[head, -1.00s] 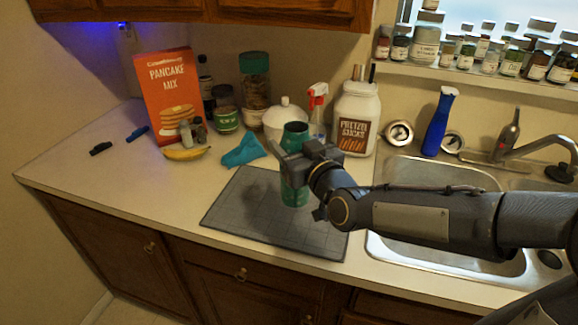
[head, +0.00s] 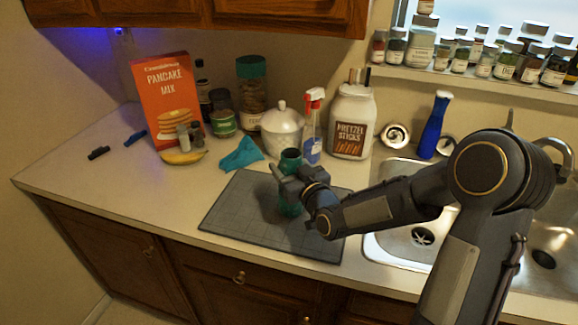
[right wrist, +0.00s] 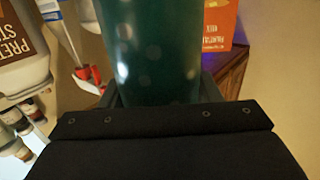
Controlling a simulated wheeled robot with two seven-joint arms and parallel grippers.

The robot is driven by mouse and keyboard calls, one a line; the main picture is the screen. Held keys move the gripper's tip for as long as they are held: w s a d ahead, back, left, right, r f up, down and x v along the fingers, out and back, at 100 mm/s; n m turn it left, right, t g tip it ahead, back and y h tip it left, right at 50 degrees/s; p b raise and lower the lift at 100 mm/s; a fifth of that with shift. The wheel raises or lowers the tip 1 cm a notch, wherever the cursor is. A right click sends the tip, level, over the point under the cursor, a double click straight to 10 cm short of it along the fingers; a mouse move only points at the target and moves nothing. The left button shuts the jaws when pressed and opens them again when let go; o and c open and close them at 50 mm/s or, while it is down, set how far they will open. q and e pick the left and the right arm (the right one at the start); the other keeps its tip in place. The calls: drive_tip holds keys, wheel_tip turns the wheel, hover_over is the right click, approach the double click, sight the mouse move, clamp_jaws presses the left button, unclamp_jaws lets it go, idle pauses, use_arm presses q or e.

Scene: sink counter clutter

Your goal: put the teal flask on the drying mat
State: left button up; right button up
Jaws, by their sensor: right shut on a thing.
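The teal flask (head: 290,208) is upright over the middle of the dark grey drying mat (head: 235,215). Its base appears at the mat's surface, but I cannot tell for sure whether it touches. My right gripper (head: 284,180) is shut around the flask's middle, hiding part of it. In the right wrist view the flask (right wrist: 150,50) stands between the fingers and fills the upper middle. My left gripper is not in view.
Behind the mat are a teal cloth (head: 242,154), a white lidded jar (head: 282,132), a spray bottle (head: 313,125) and a pretzel jar (head: 352,120). A banana (head: 184,157) and pancake box (head: 168,95) stand left. The sink (head: 400,245) is right. The mat's left part is clear.

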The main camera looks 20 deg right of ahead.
drive_tip(key=shift+f, duration=0.15)
drive_tip(key=o, duration=1.4)
drive_tip(key=shift+c, duration=0.2)
drive_tip(key=shift+r, duration=0.25)
drive_tip(key=s+f+m+g+b, duration=0.1)
drive_tip(key=s+g, duration=0.3)
drive_tip(key=s, duration=0.7)
drive_tip(key=s+d+f+m+g+b, duration=0.1)
drive_tip(key=s+g, duration=0.3)
drive_tip(key=s, duration=0.8)
drive_tip(key=s+f+m+g, duration=0.2)
drive_tip(key=s+f+g, duration=0.1)
drive_tip(key=s, duration=0.9)
drive_tip(key=shift+d+f+g+b, duration=0.2)
drive_tip(key=shift+f+g+b, duration=0.1)
drive_tip(key=shift+g+b, duration=0.1)
